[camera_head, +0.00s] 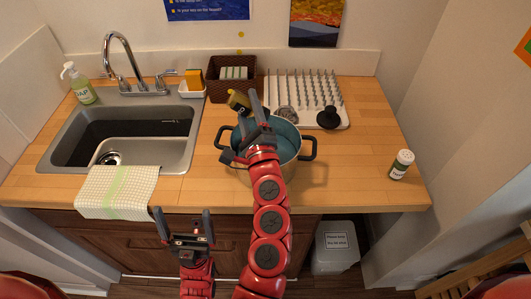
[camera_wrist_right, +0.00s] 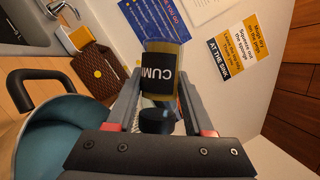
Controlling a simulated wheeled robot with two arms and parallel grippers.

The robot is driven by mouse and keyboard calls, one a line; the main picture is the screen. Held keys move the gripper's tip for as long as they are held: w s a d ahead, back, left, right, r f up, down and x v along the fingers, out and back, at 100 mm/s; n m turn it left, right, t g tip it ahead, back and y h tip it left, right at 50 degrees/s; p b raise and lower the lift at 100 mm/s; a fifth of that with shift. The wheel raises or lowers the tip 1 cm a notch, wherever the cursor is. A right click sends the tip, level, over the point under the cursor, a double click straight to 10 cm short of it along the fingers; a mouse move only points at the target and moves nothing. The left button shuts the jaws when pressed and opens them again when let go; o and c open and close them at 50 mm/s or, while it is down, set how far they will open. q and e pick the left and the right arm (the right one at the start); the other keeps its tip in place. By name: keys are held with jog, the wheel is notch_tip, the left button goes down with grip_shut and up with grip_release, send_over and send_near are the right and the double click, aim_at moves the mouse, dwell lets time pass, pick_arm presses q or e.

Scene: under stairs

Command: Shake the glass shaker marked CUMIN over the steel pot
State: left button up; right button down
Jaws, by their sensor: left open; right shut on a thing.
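The glass shaker marked CUMIN (camera_head: 238,101) has yellow-brown contents and a black label; part of its name shows in the right wrist view (camera_wrist_right: 160,72), with a black cap on the near end. My right gripper (camera_head: 252,112) is shut on it and holds it tilted above the far left part of the steel pot (camera_head: 262,167). The pot has two dark handles and a blue-teal inside; my right arm hides part of it. The pot also shows in the right wrist view (camera_wrist_right: 58,135). My left gripper (camera_head: 182,216) is open and empty, low in front of the counter.
Behind the pot are a brown basket (camera_head: 232,89) and a drying rack (camera_head: 305,90) with a black item on it. The sink (camera_head: 125,135) and a cloth (camera_head: 117,191) are at the left.

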aim_at(247, 98)
jog(key=shift+r, duration=0.1)
jog(key=shift+r+p, duration=1.4)
jog(key=shift+r, duration=0.1)
jog(key=shift+f, duration=0.15)
notch_tip(247, 98, down, 3)
jog(key=b, duration=0.3)
jog(key=shift+f, duration=0.2)
jog(key=shift+r, duration=0.25)
